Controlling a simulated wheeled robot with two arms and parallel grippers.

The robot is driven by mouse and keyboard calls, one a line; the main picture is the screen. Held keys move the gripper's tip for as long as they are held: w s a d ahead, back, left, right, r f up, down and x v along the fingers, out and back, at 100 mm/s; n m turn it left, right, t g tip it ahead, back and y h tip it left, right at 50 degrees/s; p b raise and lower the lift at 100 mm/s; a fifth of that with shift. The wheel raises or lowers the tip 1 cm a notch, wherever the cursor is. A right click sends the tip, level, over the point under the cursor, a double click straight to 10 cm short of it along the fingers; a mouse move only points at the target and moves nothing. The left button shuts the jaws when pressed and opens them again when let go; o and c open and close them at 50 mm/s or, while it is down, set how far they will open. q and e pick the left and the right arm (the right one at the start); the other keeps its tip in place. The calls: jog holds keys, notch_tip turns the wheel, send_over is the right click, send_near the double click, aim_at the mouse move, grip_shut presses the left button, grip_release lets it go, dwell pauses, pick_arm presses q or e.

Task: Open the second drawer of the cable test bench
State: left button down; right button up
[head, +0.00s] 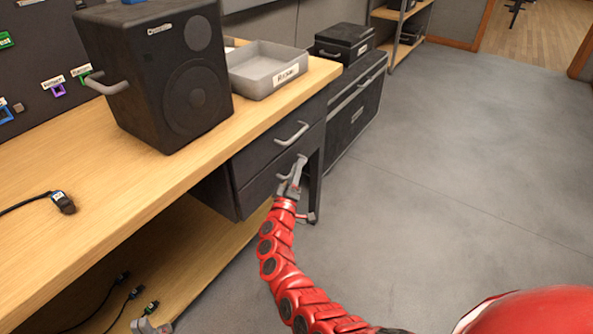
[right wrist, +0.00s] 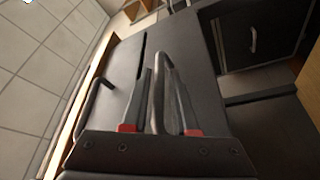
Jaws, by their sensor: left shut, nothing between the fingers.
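The cable test bench has a dark top drawer (head: 270,145) with a grey bar handle (head: 292,134). Below it is the second drawer (head: 258,186), and both fronts look flush and closed. My right gripper (head: 293,178) is at the second drawer's handle (right wrist: 160,88). In the right wrist view its fingers (right wrist: 162,112) stand apart, one on each side of that bar, with a gap visible. The top drawer's handle (right wrist: 92,108) lies left of the fingers there.
A black speaker (head: 165,75) and a grey tray (head: 268,70) stand on the wooden benchtop (head: 120,175). A black case (head: 355,110) stands beyond the drawers. Cables lie on the lower shelf (head: 190,280). The grey floor (head: 450,160) to the right is clear.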

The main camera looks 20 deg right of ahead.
grip_shut()
dwell(1.4)
